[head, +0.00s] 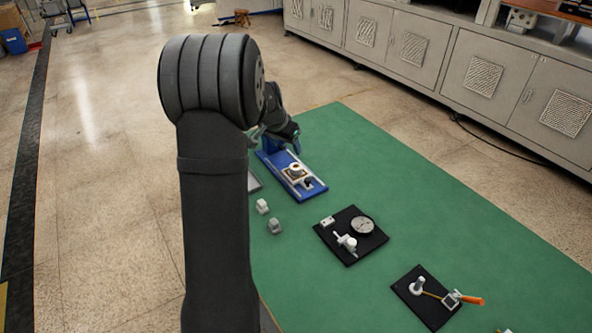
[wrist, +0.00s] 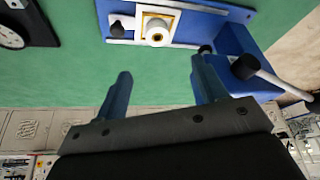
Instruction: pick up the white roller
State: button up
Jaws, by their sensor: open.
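A short white cylinder with a yellowish centre, which looks like the white roller (wrist: 157,32), sits in a pale square holder on a blue base (wrist: 222,20). In the head view the roller (head: 296,168) is on the blue base (head: 316,193) near the table's left edge. My gripper (wrist: 162,70) is open and empty. In the wrist view its two fingers point toward the blue base, with the roller beyond the gap and apart from them. In the head view my arm hides much of the gripper.
A black knob (wrist: 244,67) with a metal rod is close to the right finger. Two small grey blocks (head: 262,206) lie beside the base. A black mat (head: 345,259) holds a dial and white parts; another mat (head: 413,304) holds a white piece and an orange-handled tool. Green table between is clear.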

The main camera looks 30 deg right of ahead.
send_over(296, 166)
jog(key=a, duration=0.2)
jog(key=f, duration=0.7)
jog(key=shift+s+a, duration=0.2)
jog(key=shift+s, duration=0.15)
jog(key=x, duration=0.5)
jog(key=shift+s, duration=0.2)
jog(key=c, duration=1.1)
